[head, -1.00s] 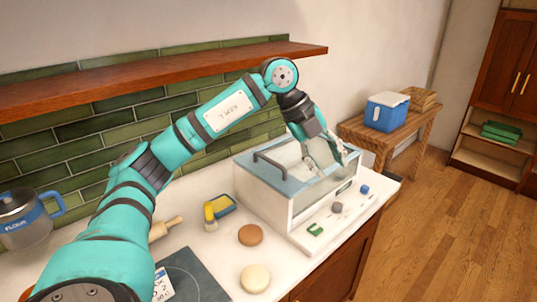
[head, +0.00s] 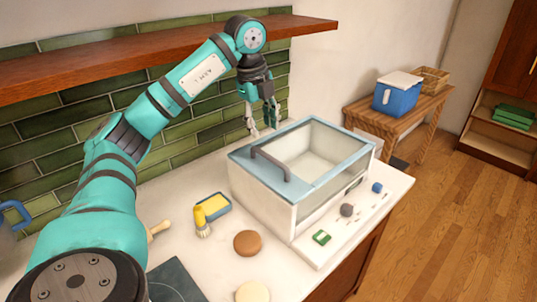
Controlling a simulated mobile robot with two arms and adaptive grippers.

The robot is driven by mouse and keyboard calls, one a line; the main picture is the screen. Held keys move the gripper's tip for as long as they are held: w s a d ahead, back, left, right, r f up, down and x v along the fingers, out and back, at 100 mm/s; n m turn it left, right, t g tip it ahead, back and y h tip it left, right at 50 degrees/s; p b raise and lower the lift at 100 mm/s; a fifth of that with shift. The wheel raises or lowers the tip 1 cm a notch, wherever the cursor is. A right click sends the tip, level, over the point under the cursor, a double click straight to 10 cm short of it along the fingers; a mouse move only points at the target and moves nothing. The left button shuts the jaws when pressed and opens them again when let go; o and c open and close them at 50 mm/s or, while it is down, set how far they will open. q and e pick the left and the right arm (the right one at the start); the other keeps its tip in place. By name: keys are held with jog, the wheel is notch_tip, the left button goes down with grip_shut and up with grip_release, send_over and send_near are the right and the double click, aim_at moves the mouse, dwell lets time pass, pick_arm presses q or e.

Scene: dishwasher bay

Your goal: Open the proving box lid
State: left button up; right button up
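The proving box (head: 262,199) is a white box with clear sides on the counter. Its lid (head: 318,192) has a blue-grey frame around a clear pane and lies shut on top. A dark bar handle (head: 270,163) stands on the lid's left part. My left gripper (head: 264,131) hangs above and behind the box's back left edge, fingers pointing down, apart from the handle. Its fingers are spread with nothing between them. My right gripper is not in view.
A wooden shelf (head: 150,55) runs along the tiled wall behind my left arm. A brush (head: 202,222), a yellow-and-blue sponge dish (head: 217,205) and a brown bun (head: 247,243) lie left of the box. Small coloured items lie before it. A blue cooler (head: 396,97) stands on a side table.

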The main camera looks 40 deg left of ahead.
aim_at(269, 156)
pick_arm(q)
jog(key=f, duration=0.3)
jog(key=w+f+p, duration=0.1)
jog(key=f, duration=0.3)
jog(key=shift+w+a, duration=0.15)
jog(key=shift+w, duration=0.05)
jog(key=shift+w+f+p, duration=0.2)
jog(key=shift+f, duration=0.5)
jog(key=shift+w+f+p, duration=0.2)
jog(key=shift+f, duration=0.5)
jog(key=c, duration=0.5)
grip_shut()
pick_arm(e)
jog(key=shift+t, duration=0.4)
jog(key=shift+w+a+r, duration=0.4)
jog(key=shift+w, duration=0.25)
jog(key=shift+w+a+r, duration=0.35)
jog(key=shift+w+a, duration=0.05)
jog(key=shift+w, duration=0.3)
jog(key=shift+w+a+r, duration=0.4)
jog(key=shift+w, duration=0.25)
